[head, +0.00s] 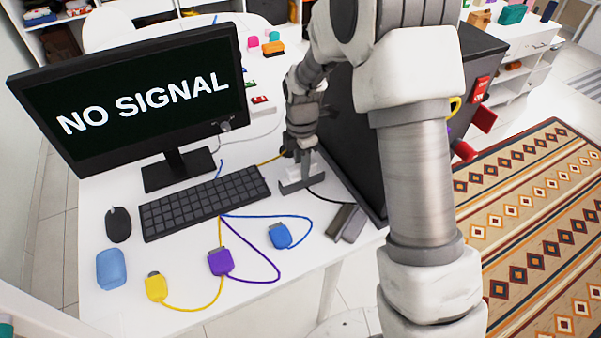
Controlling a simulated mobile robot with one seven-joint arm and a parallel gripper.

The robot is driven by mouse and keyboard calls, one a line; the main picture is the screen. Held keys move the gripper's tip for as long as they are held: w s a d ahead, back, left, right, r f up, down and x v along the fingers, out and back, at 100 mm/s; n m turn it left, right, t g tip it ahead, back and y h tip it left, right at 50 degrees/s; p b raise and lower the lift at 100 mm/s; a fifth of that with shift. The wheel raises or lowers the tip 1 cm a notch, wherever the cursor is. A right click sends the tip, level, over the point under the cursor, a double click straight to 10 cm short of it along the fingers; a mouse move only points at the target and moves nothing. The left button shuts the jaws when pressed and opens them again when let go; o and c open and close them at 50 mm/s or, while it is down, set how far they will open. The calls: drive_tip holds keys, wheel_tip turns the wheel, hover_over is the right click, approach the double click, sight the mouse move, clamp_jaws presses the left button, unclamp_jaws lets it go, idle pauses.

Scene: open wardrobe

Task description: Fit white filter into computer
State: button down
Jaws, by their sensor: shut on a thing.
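The computer is a large dark case (352,135) standing on the right of the white desk, partly hidden behind my arm. My gripper (298,180) is low over the desk, just left of the case and right of the keyboard. It is shut on a small whitish-grey piece (296,173), which looks like the white filter. The fingers and the piece blend together, so its outline is unclear. I cannot tell whether it touches the desk. It is apart from the case. The computer's far side and any filter slot are hidden.
A monitor (150,105) reads "NO SIGNAL" behind a keyboard (205,202) and mouse (118,224). Yellow (156,288), purple (221,262) and blue (280,236) plugs with cables lie at the front. Dark grey blocks (346,222) lie by the case. A patterned rug (540,220) covers the floor at right.

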drive_tip(key=shift+r+p, duration=1.2)
drive_tip(key=shift+r, duration=0.7)
idle(1.3)
drive_tip(key=shift+r+p, duration=1.35)
drive_tip(key=shift+r, duration=0.6)
drive_tip(key=shift+s, duration=0.1)
